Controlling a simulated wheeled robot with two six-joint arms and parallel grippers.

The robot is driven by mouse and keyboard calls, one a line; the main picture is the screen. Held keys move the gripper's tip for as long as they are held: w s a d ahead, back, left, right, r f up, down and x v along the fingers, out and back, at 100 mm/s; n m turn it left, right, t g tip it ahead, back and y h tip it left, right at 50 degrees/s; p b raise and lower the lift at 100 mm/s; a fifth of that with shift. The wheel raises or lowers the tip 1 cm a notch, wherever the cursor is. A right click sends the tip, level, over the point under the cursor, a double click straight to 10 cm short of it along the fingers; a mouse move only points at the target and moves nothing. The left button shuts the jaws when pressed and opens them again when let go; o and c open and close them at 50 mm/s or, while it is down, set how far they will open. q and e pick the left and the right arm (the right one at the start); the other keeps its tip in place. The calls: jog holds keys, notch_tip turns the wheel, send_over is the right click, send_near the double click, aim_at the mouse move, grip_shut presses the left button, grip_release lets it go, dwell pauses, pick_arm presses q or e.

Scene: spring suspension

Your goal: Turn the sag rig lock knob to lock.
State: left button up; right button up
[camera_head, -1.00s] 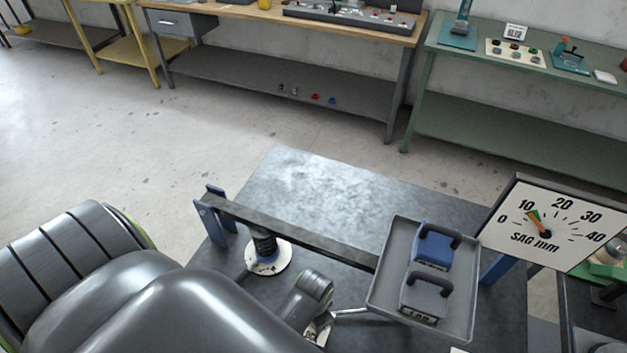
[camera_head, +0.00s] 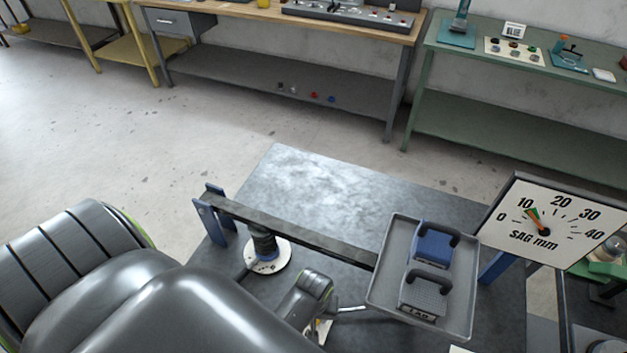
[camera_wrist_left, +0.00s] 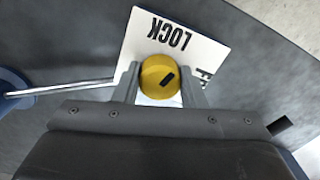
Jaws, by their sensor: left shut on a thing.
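The yellow round lock knob (camera_wrist_left: 158,78) is between the two fingers of my left gripper (camera_wrist_left: 160,84) in the left wrist view. The fingers are shut on its sides. In the head view my left arm covers the knob. The sag rig's lever beam (camera_head: 300,233) runs above the bench, over a spring (camera_head: 264,243). My right gripper is not in view.
A tray (camera_head: 382,285) on the beam's right end holds a blue weight (camera_head: 433,246) and a grey weight (camera_head: 424,291). The SAG mm dial (camera_head: 535,243) stands at the right, its needle a little past 10. The dark bench top (camera_head: 320,190) is clear at the back.

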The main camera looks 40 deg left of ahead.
pick_arm(q)
jog(key=shift+w+n, duration=0.2)
jog(key=shift+n, duration=1.4)
jog(key=shift+r, duration=0.1)
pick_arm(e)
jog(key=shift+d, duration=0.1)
pick_arm(q)
jog(key=o, duration=1)
